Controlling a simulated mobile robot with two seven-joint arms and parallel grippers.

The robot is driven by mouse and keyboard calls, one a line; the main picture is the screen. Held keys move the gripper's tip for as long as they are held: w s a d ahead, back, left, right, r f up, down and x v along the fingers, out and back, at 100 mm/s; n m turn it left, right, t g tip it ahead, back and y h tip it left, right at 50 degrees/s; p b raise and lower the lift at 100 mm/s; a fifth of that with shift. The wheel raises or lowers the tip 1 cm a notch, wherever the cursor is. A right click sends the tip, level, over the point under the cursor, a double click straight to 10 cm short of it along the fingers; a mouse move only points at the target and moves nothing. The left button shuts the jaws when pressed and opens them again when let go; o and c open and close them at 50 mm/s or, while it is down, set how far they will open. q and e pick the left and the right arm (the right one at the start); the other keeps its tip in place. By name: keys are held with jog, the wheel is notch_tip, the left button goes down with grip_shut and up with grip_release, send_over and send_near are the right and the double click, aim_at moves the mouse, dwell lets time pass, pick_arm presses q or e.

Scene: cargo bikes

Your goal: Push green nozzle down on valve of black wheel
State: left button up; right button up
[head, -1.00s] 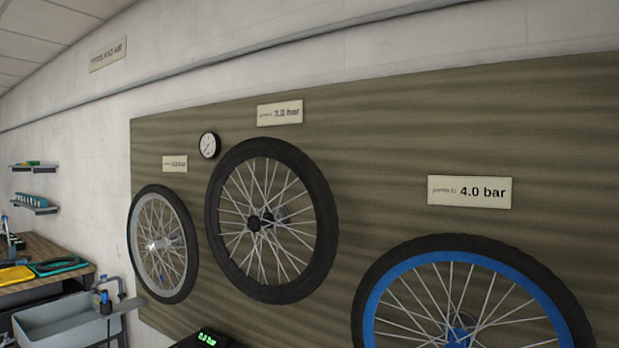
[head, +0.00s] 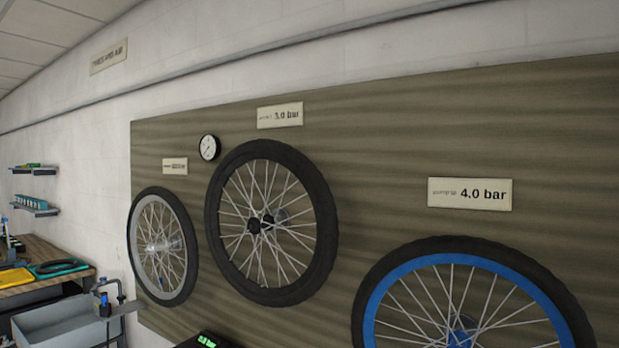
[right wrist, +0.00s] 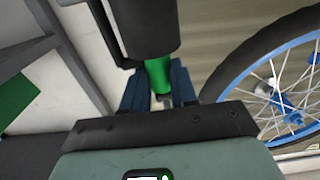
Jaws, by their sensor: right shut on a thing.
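The black wheel (head: 325,232), with a black rim and silver spokes, hangs on the board in the middle of the head view. Its valve is too small to make out. The green nozzle (right wrist: 159,76) is below a dark cylindrical body (right wrist: 140,28) in the right wrist view. My right gripper (right wrist: 160,92), with blue fingers on both sides of the nozzle, is shut on it. Whether the nozzle touches a valve cannot be seen. My left gripper is in neither view.
A blue-rimmed wheel (head: 375,310) is at the lower right and also shows in the right wrist view (right wrist: 226,88). A grey-rimmed wheel (head: 133,243) hangs on the left. A black device with a green display (head: 207,341) shows at the bottom edge. A grey bin (head: 50,325) stands lower left.

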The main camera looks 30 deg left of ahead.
jog(key=shift+r, duration=0.15)
jog(key=shift+r+p, duration=0.35)
jog(key=shift+r, duration=0.45)
jog(key=shift+r, duration=0.15)
jog(key=shift+s, duration=0.1)
jog(key=s, duration=0.4)
jog(key=s+b, duration=0.1)
jog(key=s, duration=0.3)
jog(key=s+b, duration=0.1)
jog(key=s, duration=0.2)
jog(key=shift+s+a, duration=0.35)
jog(key=shift+s, duration=0.05)
